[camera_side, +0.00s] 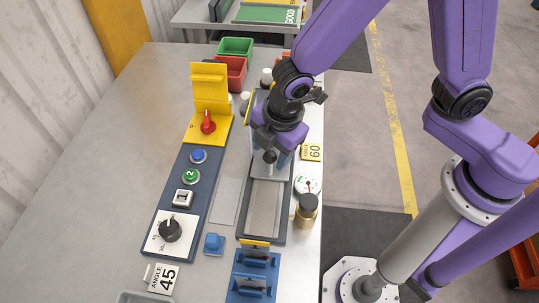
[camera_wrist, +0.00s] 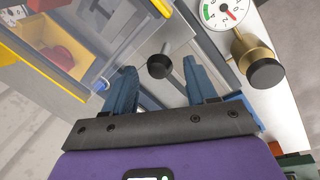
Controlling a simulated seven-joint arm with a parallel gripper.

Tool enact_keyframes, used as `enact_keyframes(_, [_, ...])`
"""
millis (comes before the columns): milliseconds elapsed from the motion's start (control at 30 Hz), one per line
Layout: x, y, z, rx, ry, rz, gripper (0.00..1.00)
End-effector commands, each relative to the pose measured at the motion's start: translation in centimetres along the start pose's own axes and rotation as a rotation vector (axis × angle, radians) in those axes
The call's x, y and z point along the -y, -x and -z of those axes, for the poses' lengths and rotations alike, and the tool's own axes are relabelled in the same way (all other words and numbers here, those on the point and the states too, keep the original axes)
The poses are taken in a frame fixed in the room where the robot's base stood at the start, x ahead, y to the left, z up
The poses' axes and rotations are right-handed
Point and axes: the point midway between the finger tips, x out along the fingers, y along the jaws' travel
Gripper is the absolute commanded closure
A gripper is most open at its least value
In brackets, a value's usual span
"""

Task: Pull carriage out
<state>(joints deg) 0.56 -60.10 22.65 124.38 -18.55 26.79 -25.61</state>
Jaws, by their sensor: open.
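The carriage (camera_side: 267,172) is a light grey block at the far part of a dark-framed slide bed in the side view, partly hidden by my wrist. A black round knob (camera_wrist: 159,66) on a metal stem stands out from it in the wrist view. My gripper (camera_wrist: 160,74) is open, with one blue finger on each side of the knob. A gap shows between the knob and the fingers, and I cannot tell whether the knob's depth matches the fingertips. In the side view my gripper (camera_side: 270,155) is over the carriage.
The slide bed (camera_side: 262,208) in front of the carriage is bare. A control panel with a yellow guard (camera_side: 210,85) and red switch (camera_side: 208,122) stands left. A gauge (camera_side: 307,185) and brass cylinder with dark cap (camera_side: 306,211) stand close right. A blue block (camera_side: 256,275) lies at the front.

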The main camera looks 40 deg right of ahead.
Motion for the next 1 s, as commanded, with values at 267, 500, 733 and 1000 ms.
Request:
enact_keyframes(267, [0.0,-2.7,0.0,0.001,0.0,0.001,0.43])
enact_keyframes(500, [0.0,-3.2,0.0,-0.001,-0.002,0.0,0.43])
enact_keyframes(733, [0.0,-3.2,0.0,-0.001,-0.001,0.0,0.63])
enact_keyframes(1000, [0.1,-3.2,0.2,-0.001,0.0,0.0,1.0])
